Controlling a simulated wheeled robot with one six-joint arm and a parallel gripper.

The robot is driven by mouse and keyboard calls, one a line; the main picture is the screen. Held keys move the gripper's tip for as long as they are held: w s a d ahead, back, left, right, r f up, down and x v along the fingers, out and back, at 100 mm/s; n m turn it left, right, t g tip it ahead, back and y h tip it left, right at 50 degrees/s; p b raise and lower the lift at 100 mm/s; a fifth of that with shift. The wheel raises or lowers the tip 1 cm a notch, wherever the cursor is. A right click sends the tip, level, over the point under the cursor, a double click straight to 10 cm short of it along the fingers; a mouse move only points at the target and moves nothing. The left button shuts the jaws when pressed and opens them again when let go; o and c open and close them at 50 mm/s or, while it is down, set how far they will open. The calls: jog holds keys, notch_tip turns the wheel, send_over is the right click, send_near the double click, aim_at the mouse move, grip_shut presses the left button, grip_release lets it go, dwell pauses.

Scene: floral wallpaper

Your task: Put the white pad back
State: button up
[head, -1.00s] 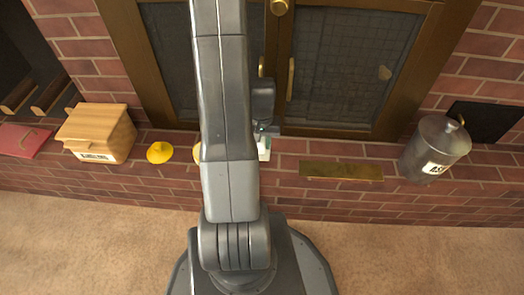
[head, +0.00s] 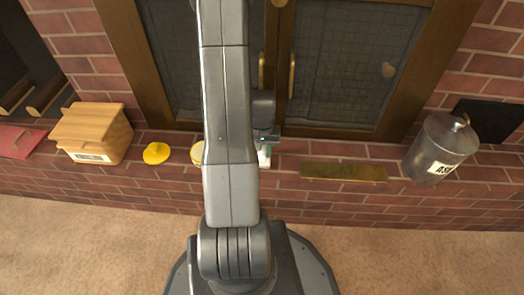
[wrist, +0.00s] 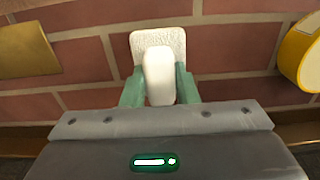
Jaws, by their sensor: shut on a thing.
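The white pad (wrist: 148,45) is a roughly square, textured pad with a pale rounded grip (wrist: 159,78) on it. My gripper (wrist: 159,88) has its two green fingers closed on that grip from both sides. In the head view a small part of the white pad (head: 264,158) shows just right of my arm, over the brick ledge (head: 283,172) in front of the fireplace doors. My gripper (head: 265,140) is partly hidden there by my arm. I cannot tell whether the pad touches the bricks.
A brass plate (head: 344,173) and a metal ash can (head: 438,150) are to the right on the ledge. To the left are a round yellow-rimmed thing (head: 197,153), partly hidden, a yellow knobbed piece (head: 156,153), a wooden box (head: 92,134) and a red item (head: 20,141). Fireplace doors (head: 345,65) stand behind.

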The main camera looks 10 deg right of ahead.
aim_at(262, 150)
jog(key=shift+f, duration=0.2)
jog(key=o, duration=0.9)
jog(key=shift+o, duration=0.2)
jog(key=shift+r, duration=0.1)
notch_tip(262, 150, up, 12)
jog(key=p, duration=0.4)
jog(key=shift+r, duration=0.1)
